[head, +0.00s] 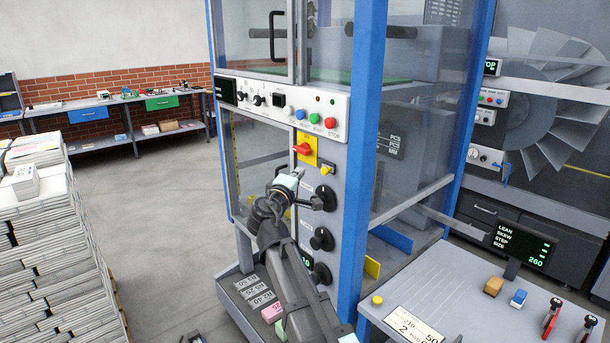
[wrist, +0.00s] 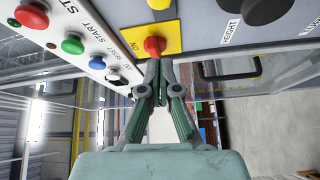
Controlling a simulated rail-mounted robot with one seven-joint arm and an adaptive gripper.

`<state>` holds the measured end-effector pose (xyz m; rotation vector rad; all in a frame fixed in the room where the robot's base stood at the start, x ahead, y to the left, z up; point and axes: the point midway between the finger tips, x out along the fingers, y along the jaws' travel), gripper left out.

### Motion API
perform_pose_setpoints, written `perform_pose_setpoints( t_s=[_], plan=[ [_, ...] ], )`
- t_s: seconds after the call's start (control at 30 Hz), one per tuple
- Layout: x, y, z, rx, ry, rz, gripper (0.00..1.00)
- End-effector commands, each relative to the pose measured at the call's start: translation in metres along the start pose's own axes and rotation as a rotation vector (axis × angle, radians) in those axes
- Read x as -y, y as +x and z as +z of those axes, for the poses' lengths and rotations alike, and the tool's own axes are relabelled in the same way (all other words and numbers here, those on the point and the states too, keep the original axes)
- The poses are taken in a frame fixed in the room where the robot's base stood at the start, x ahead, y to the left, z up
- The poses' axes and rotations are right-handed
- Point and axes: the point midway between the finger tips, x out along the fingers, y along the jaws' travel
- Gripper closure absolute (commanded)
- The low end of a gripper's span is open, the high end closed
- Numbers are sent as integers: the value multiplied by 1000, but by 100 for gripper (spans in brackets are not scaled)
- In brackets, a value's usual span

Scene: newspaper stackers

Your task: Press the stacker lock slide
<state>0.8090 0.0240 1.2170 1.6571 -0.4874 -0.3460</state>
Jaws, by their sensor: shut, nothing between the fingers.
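The stacker's front panel (head: 340,240) carries several controls. I cannot tell which one is the lock slide. A red rotary switch (head: 302,149) sits on a yellow plate; in the wrist view the red switch (wrist: 154,46) is straight ahead of my fingertips. My gripper (head: 297,172) is just below the switch in the head view. In the wrist view my gripper (wrist: 160,68) is shut and empty, its tips close to the switch. I cannot tell whether they touch it.
Blue (head: 300,114), green (head: 314,118) and red (head: 330,123) buttons line the strip above. Black knobs (head: 326,198) run down the panel on the right. A blue post (head: 357,150) stands beside the panel. A side table (head: 450,290) is at the right, newspaper stacks (head: 50,250) at the left.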

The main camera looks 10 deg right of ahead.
Motion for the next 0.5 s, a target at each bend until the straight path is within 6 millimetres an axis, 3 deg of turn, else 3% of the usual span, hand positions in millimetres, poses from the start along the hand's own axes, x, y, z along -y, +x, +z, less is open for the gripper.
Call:
perform_pose_setpoints(
  t_s=[0.03,0.2,0.5],
  plan=[
    [3,-12,1,-2,1,0,100],
    [2,-33,0,-2,0,-1,100],
    [0,-41,-1,0,0,-1,100]
  ],
)
